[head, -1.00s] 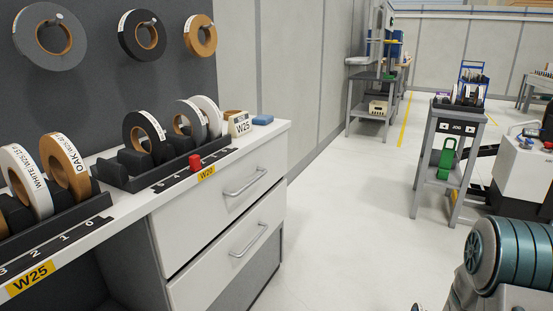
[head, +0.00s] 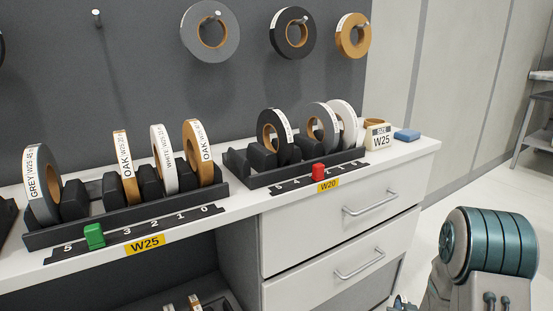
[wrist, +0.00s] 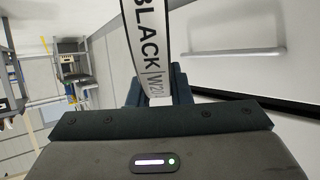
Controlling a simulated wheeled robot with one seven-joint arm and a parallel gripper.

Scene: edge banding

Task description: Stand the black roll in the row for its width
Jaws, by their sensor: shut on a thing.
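My gripper (wrist: 152,92) is shut on the black roll (wrist: 147,45), which shows edge-on in the wrist view. Its white label reads BLACK and W2; the last digit is not clear. The roll and gripper do not show clearly in the head view. The W25 row (head: 130,222) is a dark rack at left holding a grey roll, two oak rolls and a white roll, with empty slots between. The W20 row (head: 262,180) is at right with a black, a grey and a white roll, and room at its left end.
A green marker (head: 94,236) sits on the W25 number strip, a red marker (head: 318,173) on the W20 strip. Rolls hang on the wall pegs behind; one peg (head: 97,18) is bare.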

